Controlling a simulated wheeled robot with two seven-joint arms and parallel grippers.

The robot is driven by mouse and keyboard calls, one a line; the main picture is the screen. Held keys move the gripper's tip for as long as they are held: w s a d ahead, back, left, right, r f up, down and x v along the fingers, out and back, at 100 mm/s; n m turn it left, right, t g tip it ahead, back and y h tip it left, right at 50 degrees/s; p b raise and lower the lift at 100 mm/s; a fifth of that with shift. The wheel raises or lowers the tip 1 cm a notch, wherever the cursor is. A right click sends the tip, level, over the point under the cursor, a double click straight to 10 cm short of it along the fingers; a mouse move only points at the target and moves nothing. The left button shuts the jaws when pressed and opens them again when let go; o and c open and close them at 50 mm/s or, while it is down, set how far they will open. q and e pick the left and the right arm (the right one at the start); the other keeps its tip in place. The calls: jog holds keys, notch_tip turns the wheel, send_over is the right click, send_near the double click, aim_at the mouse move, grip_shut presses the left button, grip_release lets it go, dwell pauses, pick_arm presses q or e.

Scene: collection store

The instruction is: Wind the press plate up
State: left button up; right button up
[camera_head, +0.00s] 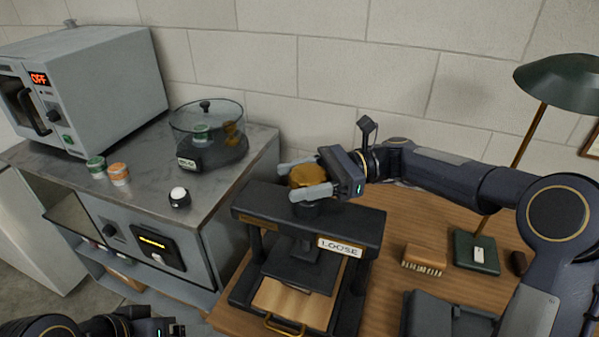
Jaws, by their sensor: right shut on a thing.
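The dark press (370,228) stands on the wooden table, with a sign reading "LOOSE" (340,247) on its crossbeam. Its round brass-coloured knob (307,178) sits on top of the beam. My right gripper (304,180) reaches in from the right, its two grey fingers shut on the knob from either side. The dark press plate (298,270) hangs below the beam on a short spindle. A light wooden board (292,302) lies under it; I cannot tell whether they touch. My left gripper (165,330) shows only in part at the bottom edge, its fingers unclear.
A wooden brush (424,260) and a green lamp (476,250) stand right of the press. On the left bench are an oven (90,85) showing "OFF", a clear domed vessel (208,135), small jars (119,174) and a white-topped button (179,196).

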jog(key=shift+s+f, duration=0.1)
jog(key=shift+f, duration=0.05)
jog(key=o, duration=1)
jog(key=shift+a, duration=0.1)
jog(key=shift+c, duration=0.2)
jog(key=v, duration=0.8)
